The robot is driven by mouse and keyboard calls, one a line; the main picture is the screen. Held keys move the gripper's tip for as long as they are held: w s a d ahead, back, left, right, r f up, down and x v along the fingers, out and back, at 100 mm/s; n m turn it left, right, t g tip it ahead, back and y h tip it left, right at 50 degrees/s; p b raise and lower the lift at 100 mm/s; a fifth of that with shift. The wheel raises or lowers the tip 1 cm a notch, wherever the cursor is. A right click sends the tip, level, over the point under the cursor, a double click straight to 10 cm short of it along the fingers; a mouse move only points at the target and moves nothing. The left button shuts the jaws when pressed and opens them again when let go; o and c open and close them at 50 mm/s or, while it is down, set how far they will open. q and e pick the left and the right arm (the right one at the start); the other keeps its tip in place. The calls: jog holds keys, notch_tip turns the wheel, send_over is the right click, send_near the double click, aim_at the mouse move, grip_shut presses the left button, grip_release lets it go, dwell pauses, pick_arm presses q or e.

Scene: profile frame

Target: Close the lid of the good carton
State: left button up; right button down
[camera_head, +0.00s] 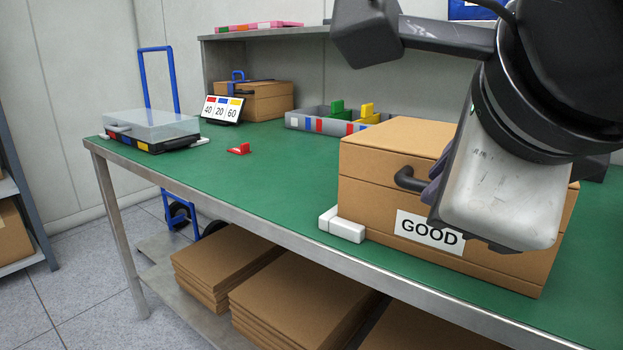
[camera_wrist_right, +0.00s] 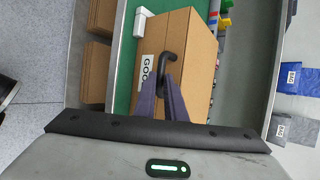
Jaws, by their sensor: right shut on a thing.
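The good carton (camera_head: 370,205) is a brown box with a white GOOD label (camera_head: 428,232), near the front edge of the green table. Its lid (camera_head: 395,143) lies down flat on the box, with a thin seam along the front. A black handle (camera_head: 408,178) sticks out from the lid's front. My right gripper (camera_head: 437,185) is at the handle and partly covers the carton's right side. In the right wrist view, its two fingers (camera_wrist_right: 161,82) are shut on the handle (camera_wrist_right: 168,62). My left gripper is out of view.
White corner stops (camera_head: 342,225) touch the carton's left corner. A grey tray (camera_head: 320,119) with coloured blocks, another brown carton (camera_head: 265,100), a number sign (camera_head: 222,109), a clear-lidded case (camera_head: 150,125) and a red piece (camera_head: 238,149) stand farther off. The table's middle is clear.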

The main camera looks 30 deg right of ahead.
jog(key=shift+s+r, duration=0.15)
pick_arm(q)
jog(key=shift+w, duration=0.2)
pick_arm(e)
jog(key=c, duration=1.8)
grip_release()
jog(key=shift+w, duration=0.2)
